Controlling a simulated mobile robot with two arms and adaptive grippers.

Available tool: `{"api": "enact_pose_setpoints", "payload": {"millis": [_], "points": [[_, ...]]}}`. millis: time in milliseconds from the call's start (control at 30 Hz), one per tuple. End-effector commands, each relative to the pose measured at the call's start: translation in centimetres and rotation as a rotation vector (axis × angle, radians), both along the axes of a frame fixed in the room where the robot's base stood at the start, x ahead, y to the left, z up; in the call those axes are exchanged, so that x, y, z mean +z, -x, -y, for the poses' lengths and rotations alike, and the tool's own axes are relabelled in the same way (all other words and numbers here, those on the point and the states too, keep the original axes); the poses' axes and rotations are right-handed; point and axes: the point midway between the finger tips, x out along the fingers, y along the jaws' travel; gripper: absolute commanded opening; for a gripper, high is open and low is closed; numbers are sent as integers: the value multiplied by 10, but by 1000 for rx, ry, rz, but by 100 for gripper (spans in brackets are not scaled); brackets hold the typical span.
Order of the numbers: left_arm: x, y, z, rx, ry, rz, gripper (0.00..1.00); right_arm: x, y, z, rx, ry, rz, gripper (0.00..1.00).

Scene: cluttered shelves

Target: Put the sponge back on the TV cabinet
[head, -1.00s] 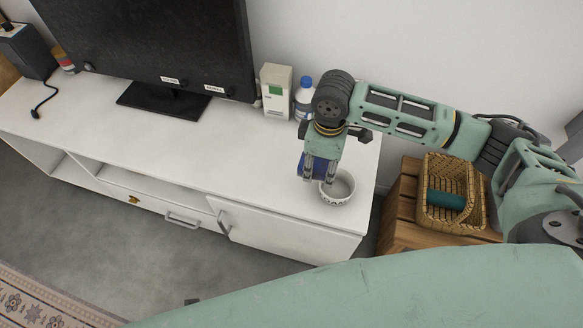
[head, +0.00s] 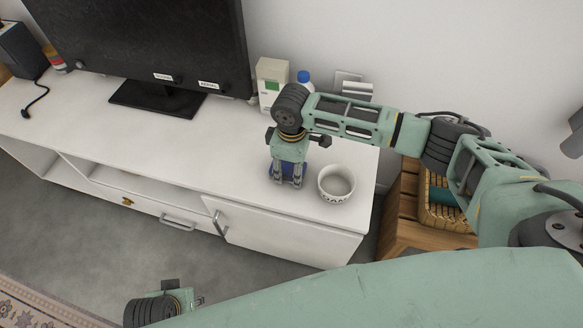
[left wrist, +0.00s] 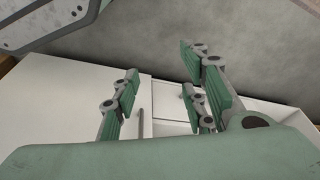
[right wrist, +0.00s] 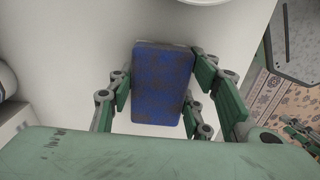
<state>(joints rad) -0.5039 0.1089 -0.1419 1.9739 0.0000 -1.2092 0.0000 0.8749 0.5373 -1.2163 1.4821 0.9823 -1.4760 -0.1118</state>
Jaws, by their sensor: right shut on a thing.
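The blue sponge (right wrist: 160,85) with grey edges is between the fingers of my right gripper (right wrist: 162,98), which is shut on it. In the head view my right gripper (head: 289,182) is over the right part of the white TV cabinet (head: 225,140), left of the bowl. The sponge (head: 276,172) is mostly hidden there behind the fingers. It is low over the top; I cannot tell whether it touches. My left gripper (left wrist: 165,100) has its fingers apart with nothing between them. In the head view it (head: 198,300) is low, in front of the cabinet.
A white bowl (head: 336,184) stands just right of my right gripper. A TV (head: 150,45), a white box (head: 271,82) and a blue-capped bottle (head: 304,76) stand behind. A wicker basket (head: 440,212) is right of the cabinet. The cabinet's middle top is clear.

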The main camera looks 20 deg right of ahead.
Motion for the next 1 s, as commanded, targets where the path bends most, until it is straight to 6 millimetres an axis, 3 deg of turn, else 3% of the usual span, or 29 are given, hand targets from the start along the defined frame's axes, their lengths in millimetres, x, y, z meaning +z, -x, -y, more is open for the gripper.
{"api": "enact_pose_setpoints", "payload": {"millis": [267,300,467,900,1000], "points": [[-3,1,0,0,-1,-4,40,-3,0,0,0,-1,0,17],[-4,1,0,0,-1,-5,40,-2,0,0,0,-1,1,49],[-4,1,0,-1,-1,-5,40,-2,0,0,0,-1,1,63],[1,0,1,-1,1,1,40,7,0,0,1,-2,1,65],[-14,2,-1,-1,-1,-10,40,20,-1,-1,1,-3,2,65]]}}
